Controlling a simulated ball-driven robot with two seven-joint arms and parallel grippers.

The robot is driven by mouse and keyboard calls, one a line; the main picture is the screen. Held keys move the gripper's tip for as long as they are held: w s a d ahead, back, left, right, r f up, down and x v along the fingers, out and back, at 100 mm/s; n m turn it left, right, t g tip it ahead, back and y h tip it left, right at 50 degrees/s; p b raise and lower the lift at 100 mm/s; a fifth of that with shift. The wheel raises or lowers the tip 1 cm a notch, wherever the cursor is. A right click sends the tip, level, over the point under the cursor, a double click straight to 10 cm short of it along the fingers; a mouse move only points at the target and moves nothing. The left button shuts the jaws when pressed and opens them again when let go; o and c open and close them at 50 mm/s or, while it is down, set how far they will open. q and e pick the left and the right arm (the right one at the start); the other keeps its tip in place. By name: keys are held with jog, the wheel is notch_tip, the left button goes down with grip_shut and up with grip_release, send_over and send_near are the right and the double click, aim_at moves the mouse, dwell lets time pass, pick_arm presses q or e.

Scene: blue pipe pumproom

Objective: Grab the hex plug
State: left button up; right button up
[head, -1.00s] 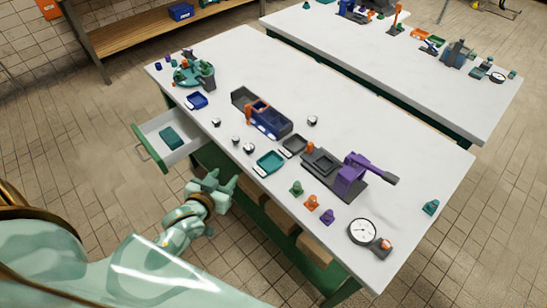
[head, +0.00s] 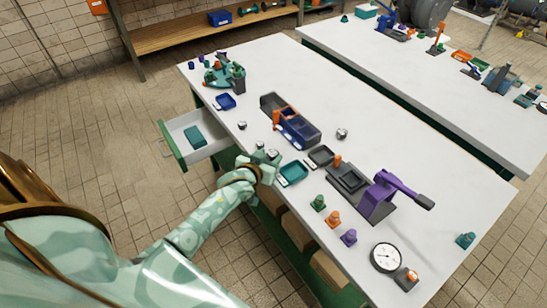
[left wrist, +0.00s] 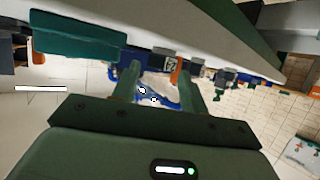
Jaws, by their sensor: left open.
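My left gripper (head: 262,158) is open at the front edge of the near table. In the head view it is next to the teal tray (head: 293,173), with small metallic pieces (head: 271,153) right at its fingertips. In the left wrist view its two fingers (left wrist: 171,92) stand apart, with no held object visible between them. Other small metallic pieces stand at the left (head: 242,125) and behind the black tray (head: 342,133). A green plug (head: 319,203), an orange plug (head: 333,220) and a purple plug (head: 349,238) stand near the front edge. I cannot tell which piece is the hex plug.
A blue divided bin (head: 298,130) stands behind the gripper. A purple lever press (head: 384,196) and a dial gauge (head: 386,257) stand to the right. An open drawer (head: 178,153) juts out left of my arm. A second table (head: 440,90) stands behind.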

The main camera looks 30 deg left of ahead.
pick_arm(q)
jog(key=shift+x, duration=1.05)
jog(key=shift+s, duration=0.1)
jog(key=c, duration=0.8)
jog(key=shift+r, duration=0.1)
jog(key=shift+c, duration=0.2)
